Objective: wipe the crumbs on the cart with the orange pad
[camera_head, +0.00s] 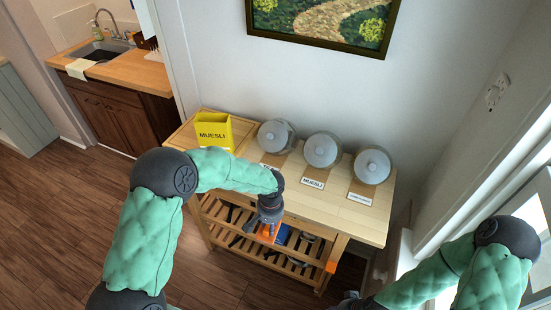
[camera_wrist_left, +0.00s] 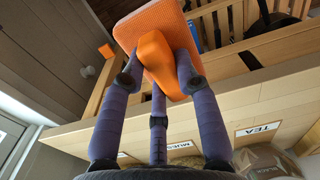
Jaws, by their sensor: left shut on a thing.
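The wooden cart (camera_head: 330,208) stands against the wall; its top and slatted lower shelf show. My left gripper (camera_head: 268,218) is at the cart's front edge, pointing down. It is shut on the handle of the orange pad (camera_head: 268,231). In the left wrist view the fingers (camera_wrist_left: 155,75) close around the handle and the flat pad (camera_wrist_left: 155,18) lies beyond them. I cannot tell whether the pad touches the cart. No crumbs can be made out on the cart top. My right arm comes in at the lower right; its dark end (camera_head: 350,301) is cut off.
Three jars with grey lids (camera_head: 322,150) stand along the back of the cart, with name labels (camera_head: 313,183) in front. A yellow MUESLI box (camera_head: 213,131) stands at the left. The lower shelf holds a blue item (camera_head: 283,234). The cart top's right front is clear.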

